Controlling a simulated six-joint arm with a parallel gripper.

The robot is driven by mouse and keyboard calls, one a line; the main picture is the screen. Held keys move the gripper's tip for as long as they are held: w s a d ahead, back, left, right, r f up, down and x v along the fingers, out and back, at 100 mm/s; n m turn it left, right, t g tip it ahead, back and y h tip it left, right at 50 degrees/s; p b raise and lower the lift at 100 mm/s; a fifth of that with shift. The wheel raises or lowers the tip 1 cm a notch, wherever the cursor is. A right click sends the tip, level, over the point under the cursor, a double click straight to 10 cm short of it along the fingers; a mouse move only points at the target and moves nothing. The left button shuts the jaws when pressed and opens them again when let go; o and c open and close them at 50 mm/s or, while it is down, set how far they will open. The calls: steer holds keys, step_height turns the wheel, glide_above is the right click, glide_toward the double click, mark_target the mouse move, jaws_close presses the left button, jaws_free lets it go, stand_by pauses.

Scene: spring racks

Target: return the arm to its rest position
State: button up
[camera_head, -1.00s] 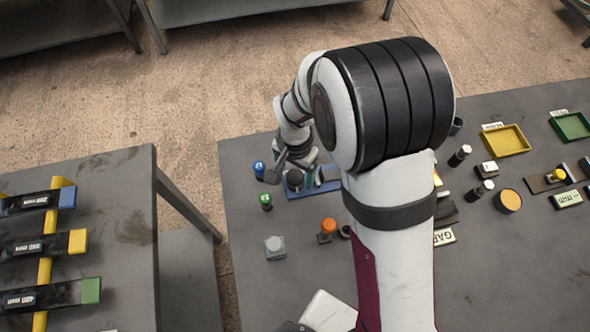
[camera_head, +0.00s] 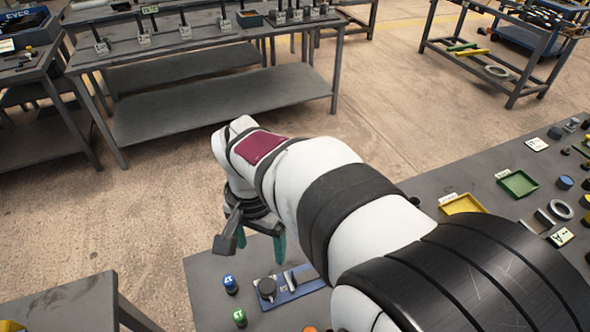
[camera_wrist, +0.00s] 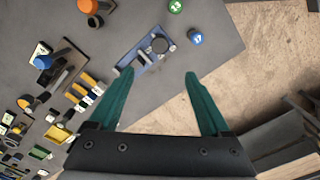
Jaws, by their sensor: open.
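My gripper (camera_wrist: 160,75) shows in the wrist view with its two green fingers spread wide and nothing between them. In the head view my gripper (camera_head: 262,238) hangs at the end of my arm, above the far left edge of the grey table (camera_head: 205,275). My own white and black arm links fill the middle and right and hide part of the table. A blue plate with a dark round knob (camera_head: 290,286) lies on the table near the gripper; it also shows in the wrist view (camera_wrist: 143,50), beyond the fingertips.
A blue numbered piece (camera_head: 230,284) and a green one (camera_head: 239,318) stand near the table edge. A yellow tray (camera_head: 463,204) and a green tray (camera_head: 518,183) lie at right. Open floor (camera_head: 150,200) separates this table from the rear bench (camera_head: 190,90).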

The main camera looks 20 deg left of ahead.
stand_by(0.3)
steer(key=d+r+m, duration=0.2)
steer(key=d+r, duration=0.2)
steer(key=d, duration=0.9)
steer(key=s+d+f+m+y, duration=0.1)
steer(key=s+d+m, duration=0.2)
steer(key=s+d, duration=0.9)
steer(key=shift+f+y, duration=0.4)
